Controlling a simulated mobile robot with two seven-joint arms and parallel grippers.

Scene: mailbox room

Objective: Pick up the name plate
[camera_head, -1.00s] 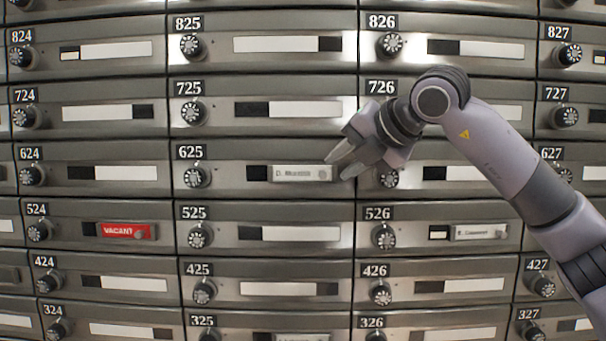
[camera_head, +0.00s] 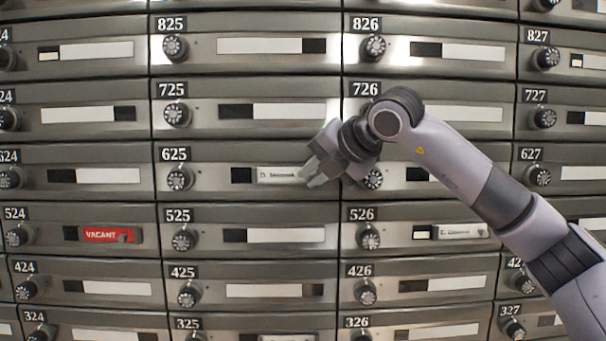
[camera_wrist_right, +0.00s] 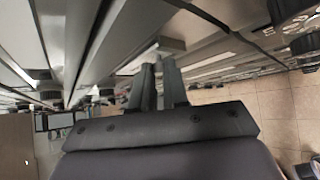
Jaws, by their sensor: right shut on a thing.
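A pale name plate (camera_head: 278,175) with small dark lettering sits in the slot of mailbox 625, right of a black patch. My right gripper (camera_head: 308,178) is at the plate's right end, shut on it, and its fingers hide that end. In the right wrist view the two fingers (camera_wrist_right: 160,80) are close together against a light piece (camera_wrist_right: 160,52) on the mailbox front. The lettering cannot be read there. My left gripper is not in view.
Rows of metal mailboxes with round dials fill the wall. A red VACANT plate (camera_head: 108,235) is on mailbox 524 and another name plate (camera_head: 461,231) is on mailbox 526. The wrist view shows tiled floor (camera_wrist_right: 235,95) beside the wall.

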